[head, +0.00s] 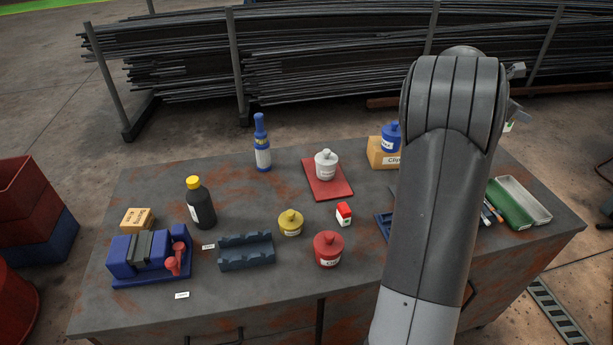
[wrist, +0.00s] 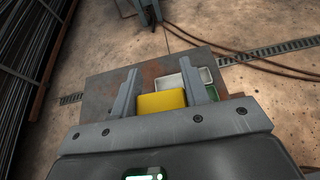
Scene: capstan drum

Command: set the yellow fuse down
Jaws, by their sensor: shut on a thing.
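In the wrist view, the yellow fuse (wrist: 162,103) is a yellow block between the two fingers of my gripper (wrist: 165,92). My gripper is shut on it. The rusty grey table (wrist: 108,87) shows below and beyond the fingers; the gap between fuse and table is hard to judge.
An open green and white case (head: 520,203) lies at the table's right end, beyond the fingers in the wrist view (wrist: 197,77). A blue tray (head: 384,226) is partly behind my arm. A red jar (head: 328,249), yellow jar (head: 290,223) and red-white box (head: 344,214) stand mid-table.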

